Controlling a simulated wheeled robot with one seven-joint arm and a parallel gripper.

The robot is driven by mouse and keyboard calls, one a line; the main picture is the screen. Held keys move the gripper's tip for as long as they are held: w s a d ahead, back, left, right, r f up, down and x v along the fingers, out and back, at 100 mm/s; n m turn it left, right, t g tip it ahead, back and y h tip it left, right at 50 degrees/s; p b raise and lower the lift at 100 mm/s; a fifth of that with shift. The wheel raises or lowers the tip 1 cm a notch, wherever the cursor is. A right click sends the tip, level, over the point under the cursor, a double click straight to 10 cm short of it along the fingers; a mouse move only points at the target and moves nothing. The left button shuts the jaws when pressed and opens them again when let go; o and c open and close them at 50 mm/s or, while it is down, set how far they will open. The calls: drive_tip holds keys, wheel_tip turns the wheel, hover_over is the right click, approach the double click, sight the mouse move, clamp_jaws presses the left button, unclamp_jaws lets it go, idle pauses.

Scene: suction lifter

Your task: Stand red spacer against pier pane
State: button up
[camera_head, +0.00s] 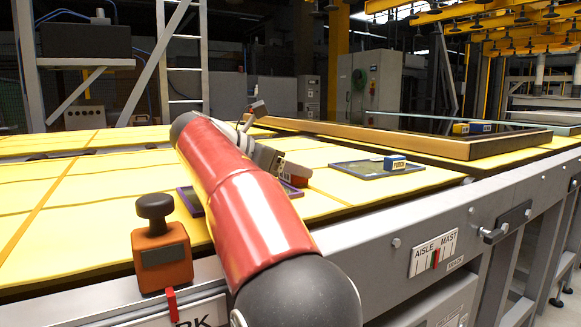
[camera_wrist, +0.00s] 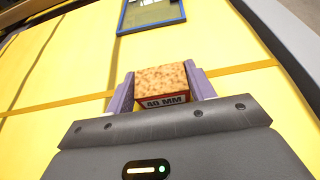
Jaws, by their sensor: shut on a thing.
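The red spacer (camera_wrist: 163,103) shows in the wrist view as a block with a speckled cork-like face and a red side marked "40 MM". My gripper (camera_wrist: 159,75) is shut on it, with one purple finger on each side. I see no readable "pier" label, so I cannot tell which pane is the pier pane.
A dark-framed pane (camera_head: 362,170) with a blue block (camera_head: 395,163) marked "PORCH" lies on the yellow table (camera_head: 350,199). A purple-edged pane (camera_head: 188,201) is partly behind my arm. An orange knobbed box (camera_head: 161,258) stands at the near edge.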

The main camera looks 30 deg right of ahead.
drive_tip(key=shift+f, duration=0.15)
drive_tip(key=o, duration=1.1)
drive_tip(key=shift+c, duration=0.2)
